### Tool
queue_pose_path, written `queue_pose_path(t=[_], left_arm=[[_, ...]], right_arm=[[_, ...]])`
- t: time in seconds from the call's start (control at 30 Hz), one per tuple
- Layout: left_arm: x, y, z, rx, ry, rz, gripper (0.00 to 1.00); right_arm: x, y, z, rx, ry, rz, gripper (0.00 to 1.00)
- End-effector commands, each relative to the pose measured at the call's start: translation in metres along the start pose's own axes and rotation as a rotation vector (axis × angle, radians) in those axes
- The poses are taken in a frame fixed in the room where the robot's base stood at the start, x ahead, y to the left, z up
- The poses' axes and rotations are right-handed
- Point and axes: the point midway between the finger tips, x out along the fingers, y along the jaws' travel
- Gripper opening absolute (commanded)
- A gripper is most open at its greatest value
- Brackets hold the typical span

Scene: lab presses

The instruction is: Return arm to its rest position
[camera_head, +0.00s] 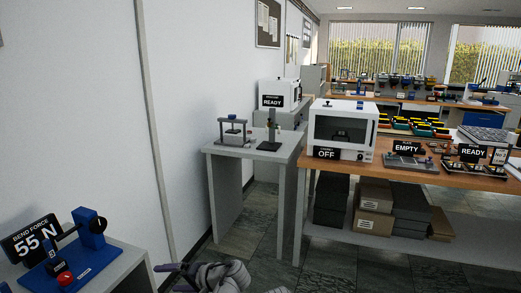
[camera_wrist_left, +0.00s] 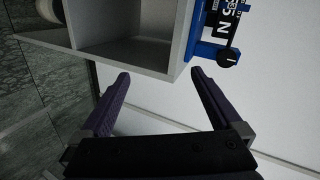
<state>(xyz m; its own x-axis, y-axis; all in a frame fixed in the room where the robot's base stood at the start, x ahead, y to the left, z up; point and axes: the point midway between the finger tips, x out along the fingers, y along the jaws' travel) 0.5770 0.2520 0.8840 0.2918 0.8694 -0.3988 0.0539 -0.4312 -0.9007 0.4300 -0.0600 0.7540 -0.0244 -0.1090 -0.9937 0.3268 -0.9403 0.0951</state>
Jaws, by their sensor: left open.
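My left gripper (camera_head: 171,277) is low in the head view, at the bottom edge, with its grey arm partly cut off. It also shows in the left wrist view (camera_wrist_left: 160,73), with its two dark purple fingers spread apart and nothing between them. It is to the right of the bend-force bench (camera_head: 110,267) and apart from it. My right gripper is in neither view.
A blue bend press (camera_head: 93,229) with a "55 N" sign (camera_head: 36,240) stands on that bench. A grey side table (camera_head: 285,150) and a wooden-topped bench (camera_head: 375,172) are farther back. The tiled floor (camera_head: 245,235) between them is clear. A white wall runs along the left.

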Motion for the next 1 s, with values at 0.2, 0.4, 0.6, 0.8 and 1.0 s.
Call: queue_pose_path(t=[0.2, 0.4, 0.6, 0.8, 1.0], left_arm=[[-0.029, 0.074, 0.040, 0.046, -0.059, 0.333, 0.99], [-0.083, 0.143, 0.079, 0.120, -0.110, 0.690, 0.99], [-0.135, 0.181, 0.107, 0.185, -0.138, 0.951, 0.99], [-0.170, 0.167, 0.112, 0.214, -0.148, 1.061, 0.99], [-0.186, 0.130, 0.104, 0.212, -0.148, 1.060, 0.99]], right_arm=[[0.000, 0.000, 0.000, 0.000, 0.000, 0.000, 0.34], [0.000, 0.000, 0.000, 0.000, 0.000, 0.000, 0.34], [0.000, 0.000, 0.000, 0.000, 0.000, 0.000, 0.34], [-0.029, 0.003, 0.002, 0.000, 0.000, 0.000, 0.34], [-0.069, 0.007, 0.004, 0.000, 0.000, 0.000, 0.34]])
